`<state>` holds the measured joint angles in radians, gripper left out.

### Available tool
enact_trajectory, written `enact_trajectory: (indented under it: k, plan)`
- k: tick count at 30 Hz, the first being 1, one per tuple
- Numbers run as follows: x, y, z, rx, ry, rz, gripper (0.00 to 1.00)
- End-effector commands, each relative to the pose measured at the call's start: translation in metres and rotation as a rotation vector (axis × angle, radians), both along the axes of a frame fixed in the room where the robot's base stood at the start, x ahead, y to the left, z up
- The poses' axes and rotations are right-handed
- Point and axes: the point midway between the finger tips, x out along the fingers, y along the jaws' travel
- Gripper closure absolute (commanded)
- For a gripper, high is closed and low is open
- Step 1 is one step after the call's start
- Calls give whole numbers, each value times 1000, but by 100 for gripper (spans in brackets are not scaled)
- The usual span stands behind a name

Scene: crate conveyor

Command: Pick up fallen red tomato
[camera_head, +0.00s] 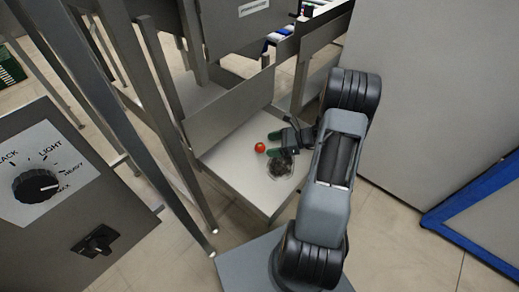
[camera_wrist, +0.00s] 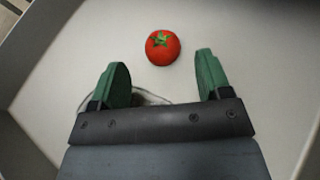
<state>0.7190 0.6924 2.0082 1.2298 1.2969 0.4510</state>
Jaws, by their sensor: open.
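The red tomato (camera_head: 260,147) with a green calyx lies on a pale, low shelf surface in the head view. In the wrist view the tomato (camera_wrist: 162,47) lies ahead of my fingertips, roughly centred between them. My gripper (camera_head: 272,143) has green fingers and sits just right of the tomato in the head view. In the wrist view my gripper (camera_wrist: 160,65) is open, its fingers spread apart with nothing held. The tomato is not touching either finger.
The pale shelf (camera_head: 232,157) has a metal panel (camera_head: 230,108) behind it and metal posts to its left. A control box (camera_head: 45,185) with a dial stands at left. A large pale panel (camera_head: 430,90) is at right.

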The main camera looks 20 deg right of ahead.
Motion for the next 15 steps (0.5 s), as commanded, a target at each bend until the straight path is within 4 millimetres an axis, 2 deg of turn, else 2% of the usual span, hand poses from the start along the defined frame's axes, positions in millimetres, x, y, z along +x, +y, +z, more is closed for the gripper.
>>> enact_trajectory:
  k: [3,7,15]
  plan:
    - [9,14,-6,-1,0,4,29]
    - [15,24,-10,0,0,3,29]
    - [17,28,-11,-1,0,-1,29]
